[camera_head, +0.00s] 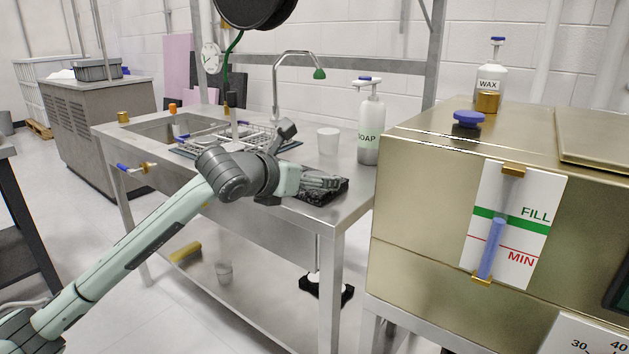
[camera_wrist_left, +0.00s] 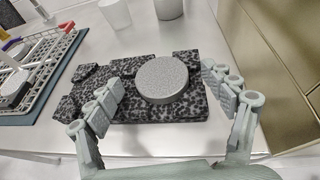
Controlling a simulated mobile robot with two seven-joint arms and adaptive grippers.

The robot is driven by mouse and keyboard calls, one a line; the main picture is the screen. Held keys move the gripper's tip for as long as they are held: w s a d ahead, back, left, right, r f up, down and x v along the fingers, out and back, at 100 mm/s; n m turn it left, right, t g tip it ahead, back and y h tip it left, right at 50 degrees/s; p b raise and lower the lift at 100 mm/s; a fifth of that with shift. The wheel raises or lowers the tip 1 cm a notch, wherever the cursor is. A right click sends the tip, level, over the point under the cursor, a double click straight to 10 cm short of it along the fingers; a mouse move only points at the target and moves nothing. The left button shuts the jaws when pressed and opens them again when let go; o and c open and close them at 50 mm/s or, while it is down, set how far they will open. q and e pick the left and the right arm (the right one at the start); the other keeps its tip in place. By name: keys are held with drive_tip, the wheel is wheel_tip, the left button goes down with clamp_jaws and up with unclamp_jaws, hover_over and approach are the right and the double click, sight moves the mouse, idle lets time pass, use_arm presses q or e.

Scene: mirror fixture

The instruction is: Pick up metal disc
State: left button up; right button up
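The metal disc (camera_wrist_left: 163,79) is a round grey speckled puck. In the left wrist view it rests on a black-and-grey speckled block (camera_wrist_left: 135,112) with notched edges. My left gripper (camera_wrist_left: 168,94) is open, with one finger to the left of the disc and one to its right, both apart from it. In the head view my left gripper (camera_head: 324,183) is over the speckled block (camera_head: 322,193) near the front right of the steel table. The disc cannot be made out in the head view. My right gripper is in neither view.
A white cup (camera_head: 328,141) and a soap bottle (camera_head: 370,125) stand behind the block. A wire rack (camera_wrist_left: 36,62) is to the left. A brass-coloured machine (camera_head: 430,190) rises right of the table (camera_head: 350,202). The sink (camera_head: 170,127) is at the far left.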

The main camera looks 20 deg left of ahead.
use_arm(q)
drive_tip(key=shift+s+f, duration=0.1)
drive_tip(key=shift+f, duration=0.25)
drive_tip(key=c, duration=1.2)
drive_tip(key=shift+o, duration=0.2)
drive_tip(key=shift+r, duration=0.15)
